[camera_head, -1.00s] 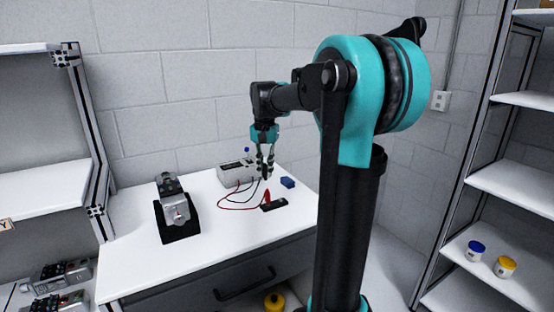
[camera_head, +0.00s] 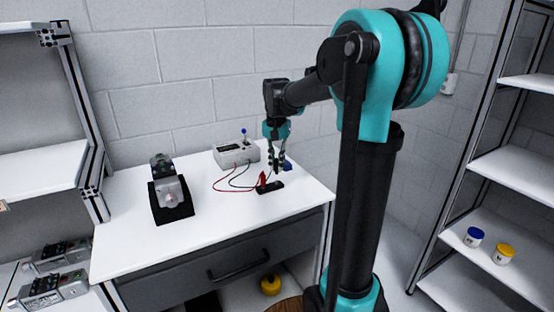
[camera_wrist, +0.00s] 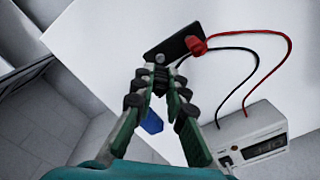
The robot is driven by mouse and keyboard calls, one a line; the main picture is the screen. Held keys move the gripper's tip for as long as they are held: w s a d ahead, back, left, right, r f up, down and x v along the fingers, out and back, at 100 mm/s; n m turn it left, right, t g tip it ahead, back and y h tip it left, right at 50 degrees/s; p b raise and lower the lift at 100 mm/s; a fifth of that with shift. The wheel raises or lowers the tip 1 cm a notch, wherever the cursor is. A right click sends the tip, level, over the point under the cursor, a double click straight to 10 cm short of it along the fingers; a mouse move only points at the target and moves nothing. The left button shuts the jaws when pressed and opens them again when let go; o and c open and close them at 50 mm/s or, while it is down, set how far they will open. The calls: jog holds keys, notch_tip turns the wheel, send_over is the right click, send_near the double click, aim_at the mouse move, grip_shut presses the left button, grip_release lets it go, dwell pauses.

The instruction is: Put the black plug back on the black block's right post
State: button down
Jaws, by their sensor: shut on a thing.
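The black block (camera_head: 268,189) lies on the table with the red plug (camera_head: 263,180) standing on its left part. In the wrist view the block (camera_wrist: 172,46) shows the red plug (camera_wrist: 196,46) at one end and a small pale post (camera_wrist: 160,58) towards the other end. My gripper (camera_head: 277,171) points down just above and behind the block's right end. Its fingertips (camera_wrist: 168,69) are shut close together near the pale post. The black plug is mostly hidden between them, and a black lead runs from there. I cannot tell whether plug and post touch.
A grey meter box (camera_head: 238,154) with red and black leads stands behind left. A blue block (camera_head: 287,166) lies close behind my gripper. A grey device on a black stand (camera_head: 170,194) is at the left. The table front is clear.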

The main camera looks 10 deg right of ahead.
aim_at(276, 171)
jog(key=shift+f, duration=1.65)
jog(key=shift+f, duration=0.25)
dwell(0.4)
jog(key=c, duration=1.5)
grip_release()
jog(key=shift+o, duration=0.2)
jog(key=shift+r, duration=0.1)
jog(key=shift+r, duration=3.45)
jog(key=shift+s, duration=0.1)
